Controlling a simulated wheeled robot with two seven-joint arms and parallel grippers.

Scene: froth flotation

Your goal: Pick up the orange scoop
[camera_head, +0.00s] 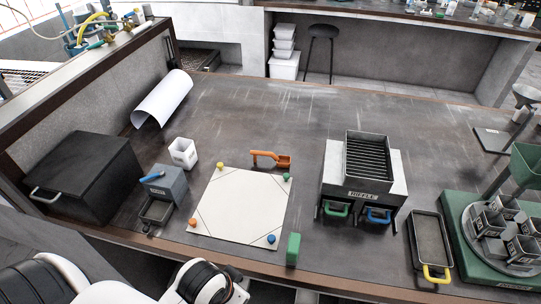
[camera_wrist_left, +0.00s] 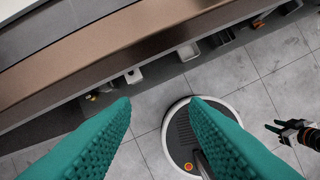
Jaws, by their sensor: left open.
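The orange scoop (camera_head: 270,159) lies on the dark bench just behind the white square mat (camera_head: 240,209). Its handle points left and its bowl is at the right. My left gripper (camera_wrist_left: 160,105) shows in the left wrist view as two green textured fingers, wide apart with nothing between them. It is over the floor in front of the bench edge, away from the scoop. The head view shows only white arm parts at the bottom, with no fingers. A dark pronged part (camera_wrist_left: 300,132) at the right of the wrist view may be my right gripper; its jaws are unclear.
The mat has coloured knobs at its corners. A riffle box (camera_head: 368,165) stands right of the scoop, and a white container (camera_head: 183,153) stands to its left. A green block (camera_head: 293,249) stands at the front. The bench behind the scoop is clear.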

